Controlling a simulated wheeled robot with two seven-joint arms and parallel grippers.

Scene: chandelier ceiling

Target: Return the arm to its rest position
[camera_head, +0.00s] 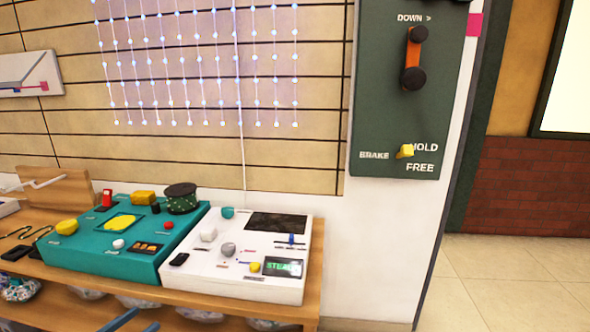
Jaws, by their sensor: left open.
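Only the blue tips of my left gripper (135,322) show, at the bottom edge left of centre. They are apart and hold nothing that I can see. They are in front of the wooden bench (313,285), low and below the control boxes. The rest of the left arm is out of frame. My right gripper is not in view.
A teal control box (90,258) and a white control box (255,285) stand on the bench. A dark green panel (385,110) with an orange lever (413,60) and a yellow brake switch (405,151) hangs on the wall. Open tiled floor (520,285) lies at right.

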